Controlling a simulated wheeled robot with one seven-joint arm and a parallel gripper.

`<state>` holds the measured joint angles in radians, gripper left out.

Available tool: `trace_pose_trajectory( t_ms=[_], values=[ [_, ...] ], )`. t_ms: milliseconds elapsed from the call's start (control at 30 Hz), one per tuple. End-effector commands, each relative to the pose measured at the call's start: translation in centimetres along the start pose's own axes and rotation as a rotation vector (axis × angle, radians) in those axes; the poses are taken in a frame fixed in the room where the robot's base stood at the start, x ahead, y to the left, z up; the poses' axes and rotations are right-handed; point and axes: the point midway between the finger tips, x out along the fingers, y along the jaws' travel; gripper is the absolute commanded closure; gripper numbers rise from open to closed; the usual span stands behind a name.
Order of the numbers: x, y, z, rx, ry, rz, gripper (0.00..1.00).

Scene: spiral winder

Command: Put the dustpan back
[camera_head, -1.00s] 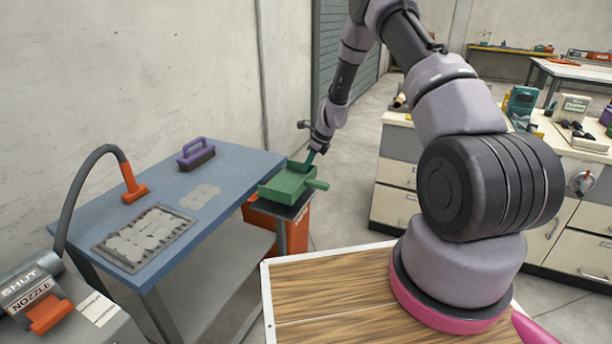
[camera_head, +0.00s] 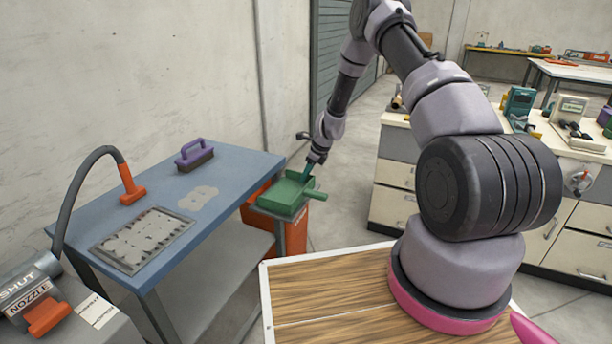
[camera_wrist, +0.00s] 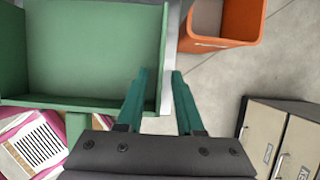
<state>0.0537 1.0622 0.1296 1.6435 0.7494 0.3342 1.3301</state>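The green dustpan (camera_head: 283,197) sits on a small grey stand (camera_head: 262,212) beyond the right end of the blue table, its handle pointing right. In the wrist view the dustpan (camera_wrist: 95,55) fills the upper left, its tray empty. My gripper (camera_head: 307,176) is at the dustpan's far right side. In the wrist view my gripper's teal fingers (camera_wrist: 161,75) are apart, with the dustpan's side wall between or very near them. The left finger overlaps the wall and a gap shows by the right finger. Contact is unclear.
An orange bin (camera_head: 297,236) stands beneath the stand. The blue table (camera_head: 235,170) holds a purple-handled brush (camera_head: 195,157) and a grey tray (camera_head: 118,250). White drawer cabinets (camera_head: 397,183) stand to the right. Pink-and-white packages (camera_wrist: 30,145) lie below the dustpan in the wrist view.

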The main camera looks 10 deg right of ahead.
Motion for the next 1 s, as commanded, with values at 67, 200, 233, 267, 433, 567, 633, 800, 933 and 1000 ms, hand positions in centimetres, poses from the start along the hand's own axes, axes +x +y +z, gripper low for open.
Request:
trace_pose_trajectory(
  t_ms=[67,200,233,267,433,567,633,800,933,1000],
  values=[
    [-0.4,0.0,0.1,-0.001,0.000,-0.001,0.64],
    [-2.2,-0.1,0.2,0.000,-0.001,-0.002,0.64],
    [-2.8,-0.1,0.2,0.000,-0.001,-0.002,0.64],
    [-3.4,-0.1,0.1,0.000,-0.001,-0.002,0.64],
    [-7.2,-0.1,0.2,-0.001,-0.001,-0.004,0.64],
    [-9.7,0.0,0.1,-0.001,-0.001,-0.002,0.64],
    [-10.6,0.0,0.1,-0.002,0.000,-0.002,0.64],
    [-12.0,0.0,0.1,0.000,0.000,0.000,0.64],
    [-12.6,0.0,0.2,-0.008,-0.002,-0.002,0.64],
    [-13.8,0.1,0.7,-0.041,-0.006,-0.008,0.64]
  ],
)
